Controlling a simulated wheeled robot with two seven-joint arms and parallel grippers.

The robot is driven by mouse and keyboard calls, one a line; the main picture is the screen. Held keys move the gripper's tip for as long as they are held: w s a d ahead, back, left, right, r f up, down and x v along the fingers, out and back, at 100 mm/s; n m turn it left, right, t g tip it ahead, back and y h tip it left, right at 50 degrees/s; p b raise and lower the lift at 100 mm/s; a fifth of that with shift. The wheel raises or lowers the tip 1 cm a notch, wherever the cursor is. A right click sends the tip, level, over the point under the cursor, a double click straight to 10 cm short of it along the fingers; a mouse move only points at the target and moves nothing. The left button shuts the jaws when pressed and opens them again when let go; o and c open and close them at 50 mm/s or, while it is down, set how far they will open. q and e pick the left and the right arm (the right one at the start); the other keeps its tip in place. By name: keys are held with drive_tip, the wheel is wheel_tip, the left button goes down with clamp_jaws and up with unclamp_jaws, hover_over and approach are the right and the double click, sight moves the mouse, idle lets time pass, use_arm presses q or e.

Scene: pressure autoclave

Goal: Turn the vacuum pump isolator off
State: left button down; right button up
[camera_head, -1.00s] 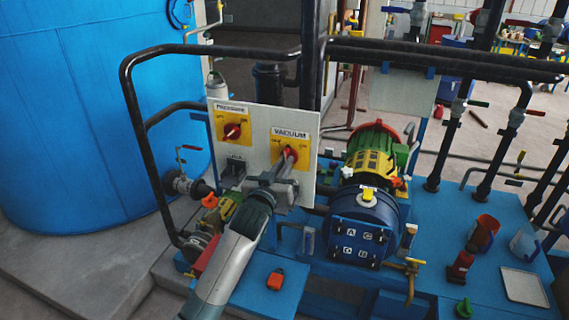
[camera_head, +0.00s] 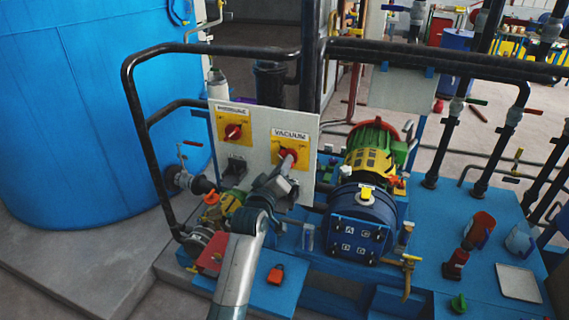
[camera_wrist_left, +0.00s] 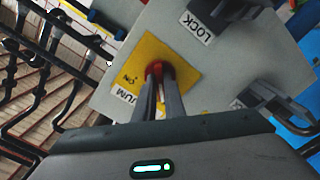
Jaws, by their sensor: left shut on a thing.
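The vacuum isolator (camera_head: 276,155) is a yellow plate with a red knob under a VACUUM label on the grey-white panel (camera_head: 253,122). My left gripper (camera_head: 287,162) reaches up to it from below, its fingers shut on the red knob. In the left wrist view the two fingers close around the red knob (camera_wrist_left: 155,68) in front of the yellow plate (camera_wrist_left: 170,58). The fingers hide much of the knob, so its exact setting is hard to read. My right gripper is not in view.
The pressure isolator (camera_head: 233,132), with its own red knob, sits to the left on the same panel. Black pipe rails (camera_head: 128,75) pass left of and above the panel. A blue vessel (camera_head: 365,218) and a green-yellow motor (camera_head: 370,150) stand to the right. A blue tank (camera_head: 80,120) fills the left.

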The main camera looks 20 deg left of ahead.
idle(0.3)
use_arm(q)
drive_tip(key=c, duration=1.8)
unclamp_jaws()
drive_tip(key=shift+c, duration=0.2)
drive_tip(key=s+b, duration=0.4)
drive_tip(key=s, duration=1.3)
drive_tip(key=shift+s+a, duration=0.2)
drive_tip(key=shift+a, duration=0.1)
